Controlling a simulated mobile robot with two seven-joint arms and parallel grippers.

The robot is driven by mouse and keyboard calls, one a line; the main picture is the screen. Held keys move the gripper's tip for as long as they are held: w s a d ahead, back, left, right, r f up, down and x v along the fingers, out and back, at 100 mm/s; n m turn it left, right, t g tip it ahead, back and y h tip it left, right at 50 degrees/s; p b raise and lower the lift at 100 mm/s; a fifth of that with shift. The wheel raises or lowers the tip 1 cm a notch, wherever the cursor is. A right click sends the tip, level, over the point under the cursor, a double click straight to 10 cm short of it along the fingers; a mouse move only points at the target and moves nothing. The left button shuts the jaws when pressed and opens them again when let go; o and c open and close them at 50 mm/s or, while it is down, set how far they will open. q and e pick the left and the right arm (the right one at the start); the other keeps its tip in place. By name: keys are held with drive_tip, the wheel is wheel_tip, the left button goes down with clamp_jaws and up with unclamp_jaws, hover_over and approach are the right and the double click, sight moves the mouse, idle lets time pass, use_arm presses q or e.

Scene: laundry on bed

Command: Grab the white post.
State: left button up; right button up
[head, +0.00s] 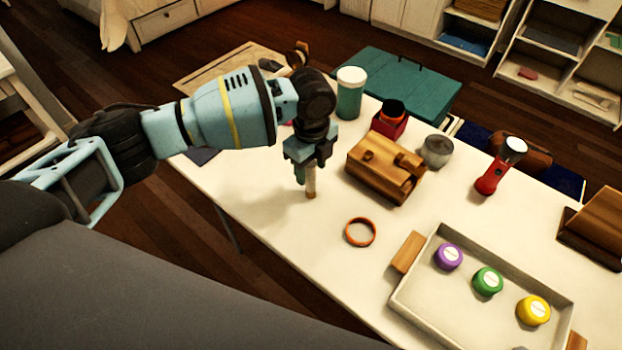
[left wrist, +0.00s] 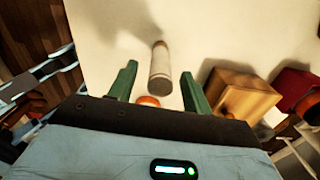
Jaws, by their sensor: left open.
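The white post (head: 311,183) stands upright on the white table, directly below my left gripper. It also shows in the left wrist view (left wrist: 160,62), pale with a greyer lower end, in the space between the two fingers' lines. My left gripper (head: 308,163) points down over it, with its green fingers (left wrist: 158,85) spread apart on either side. The gripper hides the post's upper part in the head view. I cannot tell whether a finger touches the post. My right gripper is not in view.
A wooden box (head: 378,172) stands close right of the post. An orange ring (head: 360,232) lies in front. A tray (head: 405,300) with coloured round pieces is at the front right. A teal-and-white jar (head: 350,95) stands behind. The table left of the post is clear.

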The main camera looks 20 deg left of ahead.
sight(311, 176)
use_arm(q)
wheel_tip(311, 176, down, 3)
drive_tip(key=shift+f, duration=0.2)
drive_tip(key=c, duration=1.1)
drive_tip(key=shift+o, duration=0.2)
